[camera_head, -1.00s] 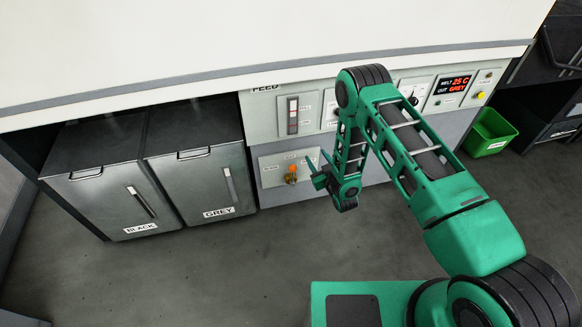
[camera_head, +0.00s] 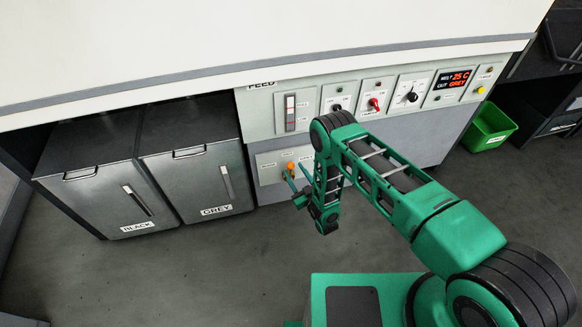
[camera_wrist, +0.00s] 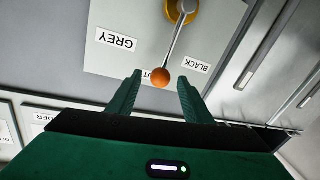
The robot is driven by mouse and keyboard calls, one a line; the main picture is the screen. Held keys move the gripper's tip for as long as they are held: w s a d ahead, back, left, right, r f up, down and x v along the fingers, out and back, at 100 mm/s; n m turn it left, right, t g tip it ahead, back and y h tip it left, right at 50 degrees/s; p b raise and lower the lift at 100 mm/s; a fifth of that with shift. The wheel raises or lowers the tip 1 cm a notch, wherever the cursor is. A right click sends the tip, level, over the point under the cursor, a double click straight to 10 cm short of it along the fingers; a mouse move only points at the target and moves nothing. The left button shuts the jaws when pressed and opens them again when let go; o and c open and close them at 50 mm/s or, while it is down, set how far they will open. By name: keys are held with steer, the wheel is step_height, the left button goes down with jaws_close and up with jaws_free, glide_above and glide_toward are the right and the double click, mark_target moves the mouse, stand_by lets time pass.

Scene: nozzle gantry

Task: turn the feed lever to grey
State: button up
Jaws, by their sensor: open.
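The feed lever shows in the wrist view as a metal rod with an orange ball knob (camera_wrist: 160,78), on a brass hub (camera_wrist: 181,11). It points between the GREY label (camera_wrist: 116,40) and the BLACK label (camera_wrist: 192,67), over a partly covered middle label. The knob also shows in the head view (camera_head: 291,166). My gripper (camera_wrist: 160,80) is open, with one finger on each side of the knob in the picture. No contact shows, and I cannot tell how deep the knob sits between the fingers. In the head view my gripper (camera_head: 296,187) is just below the knob.
A black-labelled bin (camera_head: 95,190) and a grey-labelled bin (camera_head: 200,180) stand left of the lever panel. Above it is a control panel with a slider (camera_head: 291,113), knobs and a display (camera_head: 454,87) reading OUT GREY. A green bin (camera_head: 488,128) stands right. Floor in front is clear.

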mark_target(290, 166)
steer(key=shift+x, duration=2.15)
jaws_close()
steer(key=shift+s+a, duration=0.1)
